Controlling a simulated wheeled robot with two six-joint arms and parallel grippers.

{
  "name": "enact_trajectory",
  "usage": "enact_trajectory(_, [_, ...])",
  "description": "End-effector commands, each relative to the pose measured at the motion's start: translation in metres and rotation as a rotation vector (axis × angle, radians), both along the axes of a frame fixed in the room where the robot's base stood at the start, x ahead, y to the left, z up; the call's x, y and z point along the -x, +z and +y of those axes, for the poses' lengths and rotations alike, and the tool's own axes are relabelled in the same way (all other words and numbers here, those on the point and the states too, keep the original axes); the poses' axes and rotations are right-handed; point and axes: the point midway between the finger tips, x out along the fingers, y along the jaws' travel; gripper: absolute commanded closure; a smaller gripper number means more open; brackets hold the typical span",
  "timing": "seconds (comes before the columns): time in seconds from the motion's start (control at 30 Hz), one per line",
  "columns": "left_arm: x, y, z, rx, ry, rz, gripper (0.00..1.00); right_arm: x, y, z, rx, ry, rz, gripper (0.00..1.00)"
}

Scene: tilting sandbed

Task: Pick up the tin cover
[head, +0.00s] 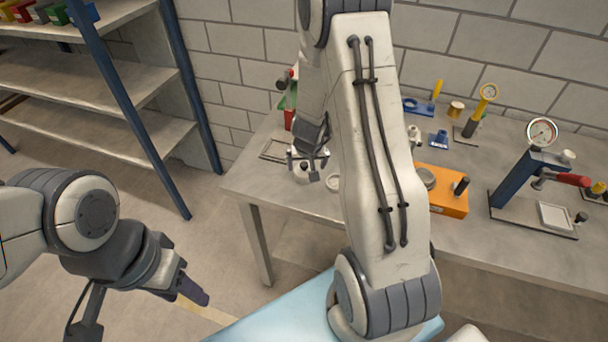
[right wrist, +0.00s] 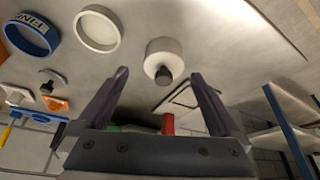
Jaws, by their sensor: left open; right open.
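A round pale lid with a dark knob, which looks like the tin cover (right wrist: 161,49), sits on the bench in the right wrist view. The knob points toward my right gripper. In the head view the cover (head: 303,175) is partly hidden under that gripper. My right gripper (head: 304,168) is open and empty above the cover. Its fingers (right wrist: 160,80) stand either side of the knob in the right wrist picture, apart from it. I cannot tell the exact gap. My left gripper (head: 193,290) is open, low at the left, away from the bench.
A white ring (right wrist: 97,28) and a blue ring (right wrist: 30,35) lie beside the cover. A square frame (head: 274,150) and a red object (right wrist: 168,124) are close by. An orange box (head: 448,204) and a gauge press (head: 520,176) stand further right. Shelves (head: 100,85) rise at left.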

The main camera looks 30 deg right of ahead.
Motion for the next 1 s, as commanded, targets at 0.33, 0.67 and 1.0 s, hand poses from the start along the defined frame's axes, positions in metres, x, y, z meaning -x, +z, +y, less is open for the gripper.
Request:
enact_trajectory(0.33, [0.0,-0.02,0.0,0.0,-0.001,0.0,0.5,-0.018,-0.043,-0.003,0.0,0.0,0.0,0.0])
enact_trajectory(0.67, [0.0,-0.019,0.0,0.0,-0.001,0.0,0.5,-0.018,-0.043,-0.003,-0.001,0.0,0.0,0.23])
enact_trajectory(1.0, [0.0,-0.019,0.0,0.0,-0.001,0.0,0.5,-0.018,-0.043,-0.003,-0.001,0.0,0.0,0.83])
